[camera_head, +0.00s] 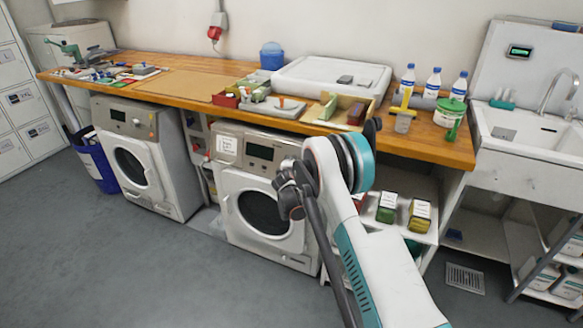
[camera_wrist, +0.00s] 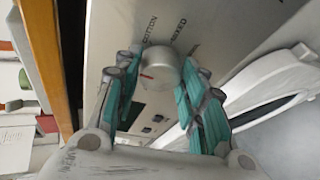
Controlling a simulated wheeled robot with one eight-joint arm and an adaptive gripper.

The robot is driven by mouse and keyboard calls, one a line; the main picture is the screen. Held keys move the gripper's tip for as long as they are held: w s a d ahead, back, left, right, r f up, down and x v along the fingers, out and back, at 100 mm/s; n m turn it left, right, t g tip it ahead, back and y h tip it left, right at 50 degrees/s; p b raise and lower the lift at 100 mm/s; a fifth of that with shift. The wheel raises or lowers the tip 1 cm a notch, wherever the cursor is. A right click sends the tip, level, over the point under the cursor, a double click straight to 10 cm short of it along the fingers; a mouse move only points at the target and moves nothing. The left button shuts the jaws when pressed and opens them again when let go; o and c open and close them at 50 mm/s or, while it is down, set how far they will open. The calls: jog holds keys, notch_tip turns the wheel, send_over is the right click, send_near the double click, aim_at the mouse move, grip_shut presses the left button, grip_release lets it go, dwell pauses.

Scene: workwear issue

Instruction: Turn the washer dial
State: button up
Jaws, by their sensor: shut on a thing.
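In the wrist view the washer dial (camera_wrist: 160,66) is a round, pale knob with a red mark on its face. It sits on the washer's light panel, with printed words such as "COTTON" and "MIXED" beside it. My gripper (camera_wrist: 164,80) has its teal-padded fingers on both sides of the dial and is shut on it. In the head view my arm reaches the right washer (camera_head: 232,205). The arm covers the right part of that washer's panel, so its dial and my fingertips are hidden there.
A second washer (camera_head: 140,165) stands to the left, with a blue bin (camera_head: 95,160) beside it. The wooden worktop (camera_head: 178,84) runs just above the panel and carries trays, bottles and tools. The sink (camera_head: 530,130) is at the right. The grey floor in front is clear.

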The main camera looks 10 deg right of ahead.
dwell(0.4)
jog(key=o, duration=1.1)
jog(key=shift+c, duration=0.2)
jog(key=v, duration=1.2)
